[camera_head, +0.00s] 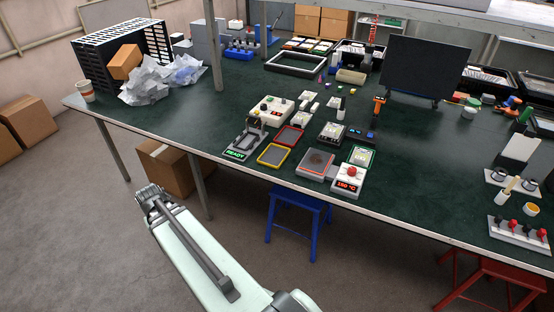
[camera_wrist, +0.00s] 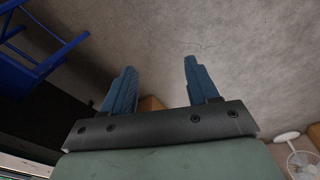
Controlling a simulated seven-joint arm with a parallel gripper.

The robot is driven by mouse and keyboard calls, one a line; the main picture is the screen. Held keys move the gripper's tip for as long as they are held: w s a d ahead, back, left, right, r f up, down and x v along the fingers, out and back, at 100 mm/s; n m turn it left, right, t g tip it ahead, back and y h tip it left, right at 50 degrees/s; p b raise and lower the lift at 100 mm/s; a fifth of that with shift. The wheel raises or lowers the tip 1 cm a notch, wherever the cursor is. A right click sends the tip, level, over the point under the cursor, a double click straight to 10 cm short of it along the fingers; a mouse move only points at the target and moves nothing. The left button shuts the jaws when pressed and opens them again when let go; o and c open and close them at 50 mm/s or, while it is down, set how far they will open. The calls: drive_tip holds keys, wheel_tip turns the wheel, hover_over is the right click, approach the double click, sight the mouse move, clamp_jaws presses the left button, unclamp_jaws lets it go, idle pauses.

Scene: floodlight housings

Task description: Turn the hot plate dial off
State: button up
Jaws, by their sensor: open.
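The hot plate (camera_head: 316,164) stands near the table's front edge, right of centre in the head view. It has a grey square body with an orange-edged dark top. Its white control box (camera_head: 347,186) carries a red dial (camera_head: 352,172) and a lit display reading about 150 °C. In the wrist view my gripper (camera_wrist: 160,75) is open and empty, with two blue fingers spread apart over the floor. In the head view my pale arm reaches up from the bottom edge, below and left of the hot plate, off the table. The gripper's fingers are not visible there.
The green table (camera_head: 230,105) holds a READY-lit device (camera_head: 240,150), a yellow tray (camera_head: 273,155) and a red tray (camera_head: 290,135) left of the hot plate. A dark monitor (camera_head: 425,68) stands behind. A blue stool (camera_head: 297,215) is under the front edge; it also shows in the wrist view (camera_wrist: 45,55).

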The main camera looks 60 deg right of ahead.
drive_tip(key=s+d+r+m+h, duration=0.1)
drive_tip(key=s+d+r+m, duration=0.15)
drive_tip(key=d, duration=0.45)
drive_tip(key=s+d+r+m, duration=0.1)
drive_tip(key=s+d+r, duration=0.25)
drive_tip(key=d, duration=0.45)
wheel_tip(320, 180, up, 19)
drive_tip(key=m+g+h, duration=0.2)
drive_tip(key=m+h, duration=0.1)
drive_tip(key=m, duration=0.9)
hover_over(353, 169)
drive_tip(key=w+a, duration=0.2)
drive_tip(key=a, duration=0.4)
drive_tip(key=shift+x, duration=7.1)
drive_tip(key=shift+s, duration=0.1)
drive_tip(key=shift+c, duration=0.4)
drive_tip(key=c, duration=0.9)
